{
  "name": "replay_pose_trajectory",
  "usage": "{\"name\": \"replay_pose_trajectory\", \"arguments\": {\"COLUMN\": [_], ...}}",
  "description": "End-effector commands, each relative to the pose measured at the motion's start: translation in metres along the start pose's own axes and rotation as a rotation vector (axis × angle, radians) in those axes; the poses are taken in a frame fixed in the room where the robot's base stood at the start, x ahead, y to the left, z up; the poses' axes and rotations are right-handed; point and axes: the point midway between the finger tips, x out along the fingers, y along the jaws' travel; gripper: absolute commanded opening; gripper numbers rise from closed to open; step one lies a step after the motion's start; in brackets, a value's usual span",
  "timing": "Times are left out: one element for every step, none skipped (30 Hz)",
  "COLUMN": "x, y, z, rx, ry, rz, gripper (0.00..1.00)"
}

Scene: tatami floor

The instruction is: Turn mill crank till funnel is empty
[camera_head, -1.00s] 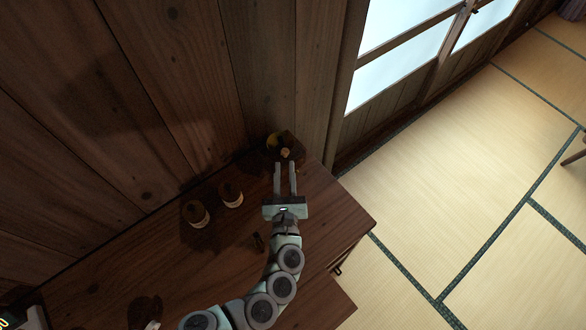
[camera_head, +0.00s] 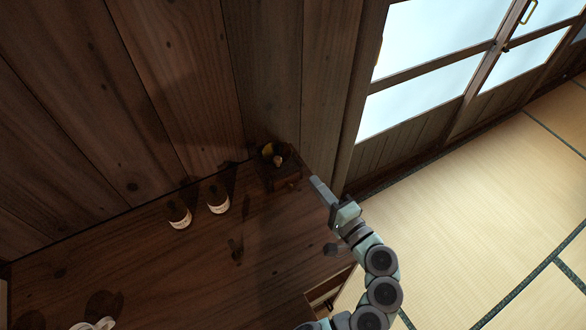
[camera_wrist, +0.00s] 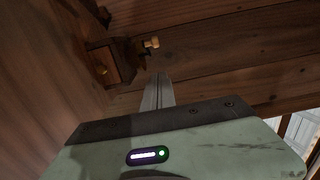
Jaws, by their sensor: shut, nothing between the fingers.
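The mill is a small dark wooden box (camera_head: 280,176) at the far right corner of the wooden counter, against the plank wall. The funnel's contents cannot be made out. My gripper (camera_head: 316,183) is shut and empty, to the right of the mill and apart from it. The shut fingers also show in the wrist view (camera_wrist: 159,82).
A small dark item (camera_head: 236,250) lies on the counter (camera_head: 170,270). White objects (camera_head: 95,325) are at the lower left. A drawer (camera_head: 325,295) is at the front edge.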

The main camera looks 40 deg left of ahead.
Motion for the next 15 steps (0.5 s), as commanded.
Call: {"name": "replay_pose_trajectory", "arguments": {"x": [0.014,0.02,0.029,0.036,0.042,0.05,0.056,0.061,0.065,0.069,0.071,0.075,0.077,0.079,0.081], "y": [0.001,0.001,0.001,0.001,0.001,0.0,0.0,-0.001,0.0,0.0,0.001,0.001,0.001,0.001,0.001], "z": [0.003,0.003,0.002,0.002,0.002,0.002,0.002,0.001,0.008,0.012,0.015,0.019,0.021,0.023,0.025], "rx": [0.0,0.001,0.001,0.0,0.0,-0.002,-0.002,-0.003,-0.001,0.0,0.0,0.001,0.001,0.001,0.001], "ry": [-0.009,-0.01,-0.008,-0.007,-0.007,-0.009,-0.007,-0.005,-0.002,-0.003,-0.003,-0.003,-0.004,-0.003,-0.003], "rz": [0.001,0.002,0.001,0.001,0.001,0.001,0.0,0.0,0.0,0.0,0.001,0.001,0.001,0.001,0.001], "gripper": [0.0,0.0,0.0,0.0,0.0,0.0,0.0,0.0,0.0,0.0,0.0,0.0,0.0,0.0,0.0]}}
